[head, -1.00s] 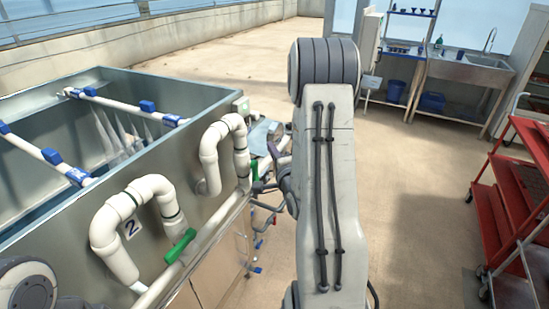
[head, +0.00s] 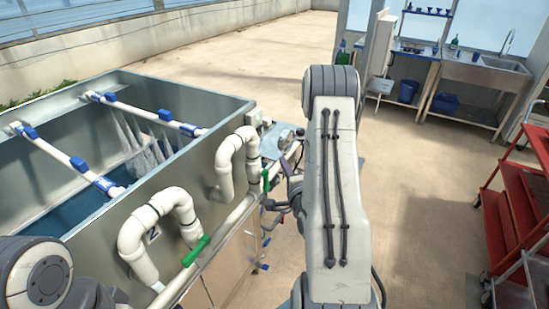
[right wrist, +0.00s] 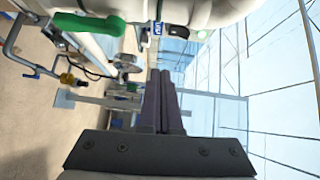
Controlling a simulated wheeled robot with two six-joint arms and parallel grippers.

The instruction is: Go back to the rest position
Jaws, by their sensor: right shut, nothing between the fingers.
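My right arm rises through the middle of the head view, bent at its grey elbow joint. My right gripper (head: 273,204) shows small and dark to the left of that arm, beside the tank's pipework and partly hard to make out. In the right wrist view its two dark fingers (right wrist: 161,100) lie together, shut, with nothing between them. A white pipe and a green valve handle (right wrist: 88,25) show close by at the top of that view. Only a rounded joint of my left arm shows at the lower left of the head view; the left gripper is out of view.
A metal tank (head: 215,105) with white pipe loops (head: 165,205) and a green valve handle (head: 196,250) stands close on the left. A red stepped cart (head: 505,220) stands at the right. A sink bench (head: 480,75) is at the back. Open floor (head: 420,170) lies between.

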